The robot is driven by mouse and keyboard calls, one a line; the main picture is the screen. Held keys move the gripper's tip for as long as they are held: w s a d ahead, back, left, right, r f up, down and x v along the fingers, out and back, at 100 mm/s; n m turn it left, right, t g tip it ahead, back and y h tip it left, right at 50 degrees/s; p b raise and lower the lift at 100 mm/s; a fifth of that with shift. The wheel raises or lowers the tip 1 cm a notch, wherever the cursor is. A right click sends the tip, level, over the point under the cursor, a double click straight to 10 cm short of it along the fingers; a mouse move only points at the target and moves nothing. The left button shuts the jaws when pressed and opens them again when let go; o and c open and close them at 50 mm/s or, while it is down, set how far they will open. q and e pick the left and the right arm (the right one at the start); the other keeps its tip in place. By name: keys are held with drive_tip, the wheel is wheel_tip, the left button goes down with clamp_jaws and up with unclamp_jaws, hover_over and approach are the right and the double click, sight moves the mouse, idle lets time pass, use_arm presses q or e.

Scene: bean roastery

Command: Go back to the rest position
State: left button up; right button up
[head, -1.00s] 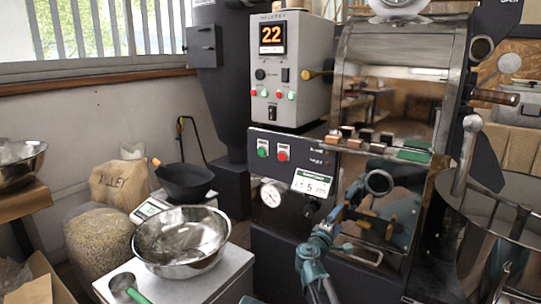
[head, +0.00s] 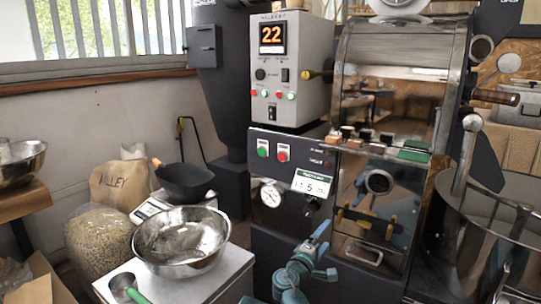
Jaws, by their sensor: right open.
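My right gripper (head: 325,251) is low in the middle of the head view, in front of the dark lower body of the roasting machine. Its blue-grey fingers are spread apart, and I see nothing between them. It appears apart from the machine's front, though the exact gap is hard to judge. My left gripper does not show.
The roaster's front has a round sight port (head: 379,182) and a display reading 22 (head: 272,37). A steel bowl (head: 181,262) and a green-handled scoop (head: 126,288) are on a white stand. A bean sack (head: 100,238) and a large drum (head: 505,212) flank the roaster.

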sight(339, 219)
drive_tip(key=x, duration=1.1)
drive_tip(key=shift+w, duration=0.1)
drive_tip(key=shift+d+m, duration=0.15)
drive_tip(key=shift+m, duration=0.15)
drive_tip(key=m, duration=0.5)
drive_tip(key=shift+m, duration=0.4)
drive_tip(key=shift+v, duration=1.8)
